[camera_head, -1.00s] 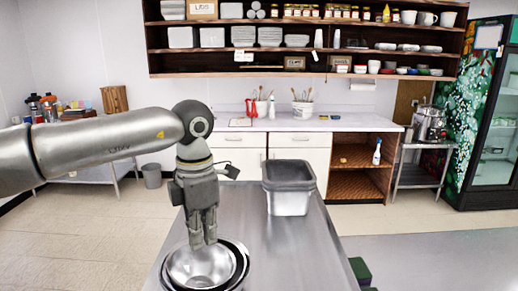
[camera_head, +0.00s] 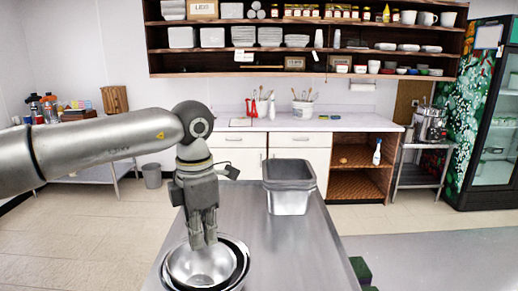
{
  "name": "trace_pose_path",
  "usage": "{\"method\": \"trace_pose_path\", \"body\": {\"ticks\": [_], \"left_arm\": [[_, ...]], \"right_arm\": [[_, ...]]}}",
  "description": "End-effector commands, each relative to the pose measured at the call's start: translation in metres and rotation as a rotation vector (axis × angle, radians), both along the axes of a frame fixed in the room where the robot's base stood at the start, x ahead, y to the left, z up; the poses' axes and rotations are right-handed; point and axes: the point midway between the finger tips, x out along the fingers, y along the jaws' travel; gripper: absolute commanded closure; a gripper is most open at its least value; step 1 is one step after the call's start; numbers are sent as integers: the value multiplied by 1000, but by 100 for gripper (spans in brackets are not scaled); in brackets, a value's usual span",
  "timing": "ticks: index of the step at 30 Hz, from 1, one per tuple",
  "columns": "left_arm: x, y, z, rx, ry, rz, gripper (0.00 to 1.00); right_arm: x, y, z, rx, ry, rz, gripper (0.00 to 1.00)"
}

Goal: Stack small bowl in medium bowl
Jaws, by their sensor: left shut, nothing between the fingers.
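A shiny small metal bowl (camera_head: 201,268) sits inside a larger metal bowl (camera_head: 243,262) at the near left end of the steel table. The larger bowl's rim shows around the small one, with a dark gap between them on the right. The bottom of the frame cuts off their near side. My left gripper (camera_head: 203,242) points down over the far part of the small bowl, with its fingers shut and empty. Whether the fingertips touch the bowl I cannot tell. My right gripper is out of view.
A grey metal bin (camera_head: 289,188) stands at the far end of the steel table (camera_head: 295,255). The table between the bowls and the bin is clear. Counters and a shelf (camera_head: 300,47) of dishes stand along the back wall.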

Motion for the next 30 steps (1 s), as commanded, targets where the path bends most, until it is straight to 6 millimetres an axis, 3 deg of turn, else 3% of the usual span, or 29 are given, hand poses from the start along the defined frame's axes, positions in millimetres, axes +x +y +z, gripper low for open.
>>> {"method": "trace_pose_path", "body": {"ticks": [13, 30], "left_arm": [[0, 0, -1, 0, 0, 0, 100], [0, 0, -24, -1, 1, -1, 100]], "right_arm": [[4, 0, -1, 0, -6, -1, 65], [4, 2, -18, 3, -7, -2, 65]]}}
